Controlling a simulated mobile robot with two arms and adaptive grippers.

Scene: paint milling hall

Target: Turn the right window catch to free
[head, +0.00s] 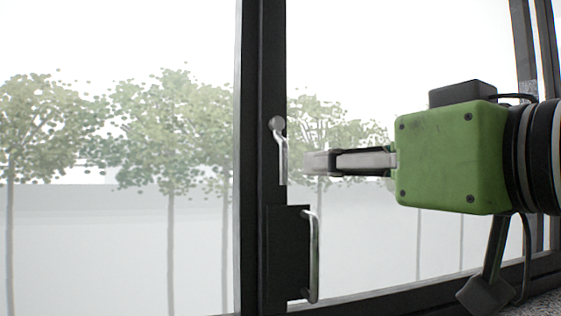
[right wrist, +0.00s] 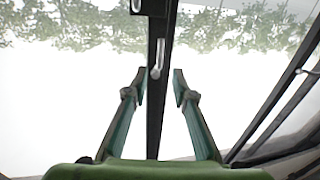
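A window catch (head: 283,155) with a round pivot and a thin silver lever sits on the dark window post (head: 262,90) in the head view. Its lever hangs down from the pivot. My right gripper (head: 312,162) comes in from the right, its fingertips just right of the lever with a small gap in the picture. In the right wrist view my right gripper (right wrist: 159,88) is open, its two fingers apart and nothing between the tips. A silver lever (right wrist: 157,62) on a dark post shows ahead, between the finger lines. My left gripper is not in view.
A dark plate with a silver pull handle (head: 315,256) is just below the catch. Window glass lies on both sides of the post. Another dark frame stands at the right edge (head: 526,50). In the right wrist view a second silver lever (right wrist: 308,72) shows at far right.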

